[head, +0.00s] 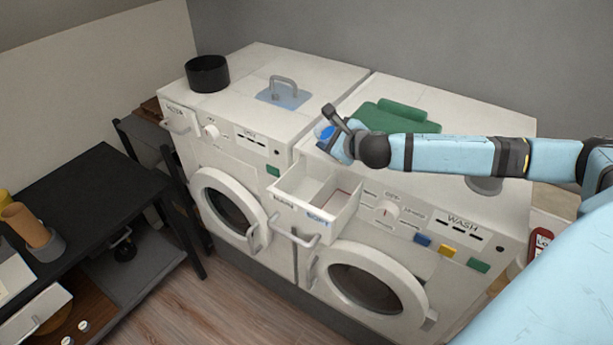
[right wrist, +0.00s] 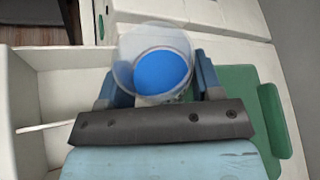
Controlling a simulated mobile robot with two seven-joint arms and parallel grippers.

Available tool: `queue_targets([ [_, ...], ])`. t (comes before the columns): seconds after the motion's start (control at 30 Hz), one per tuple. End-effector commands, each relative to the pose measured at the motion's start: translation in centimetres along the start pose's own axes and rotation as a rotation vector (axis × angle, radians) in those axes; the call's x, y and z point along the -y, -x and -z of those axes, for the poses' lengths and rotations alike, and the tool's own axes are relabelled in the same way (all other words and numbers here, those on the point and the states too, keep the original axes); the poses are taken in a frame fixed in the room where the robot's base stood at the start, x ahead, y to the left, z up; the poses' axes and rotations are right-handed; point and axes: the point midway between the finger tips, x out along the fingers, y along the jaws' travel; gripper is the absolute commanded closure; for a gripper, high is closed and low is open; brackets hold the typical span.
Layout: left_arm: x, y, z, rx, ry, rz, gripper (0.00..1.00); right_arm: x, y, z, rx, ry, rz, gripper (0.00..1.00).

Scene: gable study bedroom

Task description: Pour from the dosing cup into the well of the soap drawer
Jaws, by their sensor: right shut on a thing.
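The dosing cup (right wrist: 185,50) is a clear cup with blue contents, held between the fingers of my right gripper (right wrist: 155,90). In the head view the cup (head: 326,134) shows as a small blue spot at the gripper (head: 338,145), above the top front edge of the right machine. The soap drawer (head: 318,205) is white, pulled out of the right machine, with open compartments inside; it lies below and slightly left of the cup. In the right wrist view the drawer (right wrist: 65,60) fills the left side, beside the cup. My left gripper is not in view.
The right washing machine (head: 455,225) carries a green folded thing (head: 390,118) on top. The left machine (head: 222,130) carries a black pot (head: 207,73) and a handled blue plate (head: 284,92). A dark table (head: 85,190) stands at the left.

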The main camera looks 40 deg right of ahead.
Motion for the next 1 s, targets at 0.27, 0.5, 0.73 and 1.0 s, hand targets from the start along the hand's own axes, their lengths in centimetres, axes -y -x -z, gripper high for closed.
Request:
queue_targets([
  [0.27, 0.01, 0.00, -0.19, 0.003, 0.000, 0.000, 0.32, -0.24, -0.03, -0.04, -0.004, 0.035, 0.014, 0.67],
  [0.5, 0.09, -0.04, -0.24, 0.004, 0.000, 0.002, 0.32, -0.41, -0.09, 0.08, -0.008, 0.063, 0.027, 0.67],
  [0.73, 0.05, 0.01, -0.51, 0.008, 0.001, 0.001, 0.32, -0.60, -0.16, 0.20, -0.011, 0.093, 0.038, 0.67],
  [1.0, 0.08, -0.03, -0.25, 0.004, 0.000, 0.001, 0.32, -0.74, -0.19, 0.22, -0.014, 0.126, 0.054, 0.67],
])
